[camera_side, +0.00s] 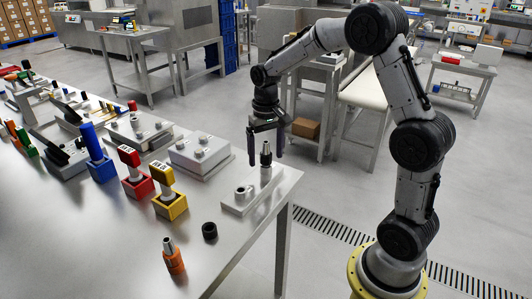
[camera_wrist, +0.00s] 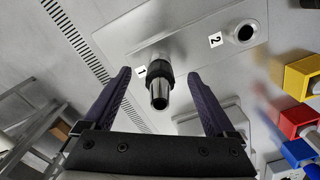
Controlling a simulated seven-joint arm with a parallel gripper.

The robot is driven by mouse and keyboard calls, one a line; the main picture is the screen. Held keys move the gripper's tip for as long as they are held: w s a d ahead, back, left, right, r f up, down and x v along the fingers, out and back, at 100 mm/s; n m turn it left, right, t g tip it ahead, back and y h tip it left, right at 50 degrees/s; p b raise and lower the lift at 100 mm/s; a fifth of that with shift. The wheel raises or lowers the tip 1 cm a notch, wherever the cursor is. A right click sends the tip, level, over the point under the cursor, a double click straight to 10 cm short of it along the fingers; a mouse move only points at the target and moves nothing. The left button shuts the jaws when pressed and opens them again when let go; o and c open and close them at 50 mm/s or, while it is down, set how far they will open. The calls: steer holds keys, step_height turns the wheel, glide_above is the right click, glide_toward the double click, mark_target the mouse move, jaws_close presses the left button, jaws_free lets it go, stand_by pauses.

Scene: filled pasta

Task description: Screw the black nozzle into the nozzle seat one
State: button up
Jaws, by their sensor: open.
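The black nozzle (camera_side: 266,156) with a grey metal tip stands upright on the post of seat one, on the metal seat plate (camera_side: 236,209). In the wrist view the black nozzle (camera_wrist: 158,84) is beside the label "1", its tip pointing toward the camera. How deep its thread sits cannot be told. My gripper (camera_side: 266,160) is open above the plate, its two dark fingers on either side of the nozzle. In the wrist view my gripper (camera_wrist: 159,76) shows a gap between each finger and the nozzle. Seat two (camera_wrist: 243,33) is an empty round hole by the label "2".
An orange nozzle (camera_side: 173,258) stands on the table near a black ring (camera_side: 209,231). Yellow (camera_side: 171,206), red (camera_side: 138,188) and blue (camera_side: 101,168) blocks with upright parts stand to the left. A grey box (camera_side: 200,155) lies behind the plate. The table edge is close on the right.

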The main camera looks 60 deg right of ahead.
steer(key=shift+r, duration=3.5)
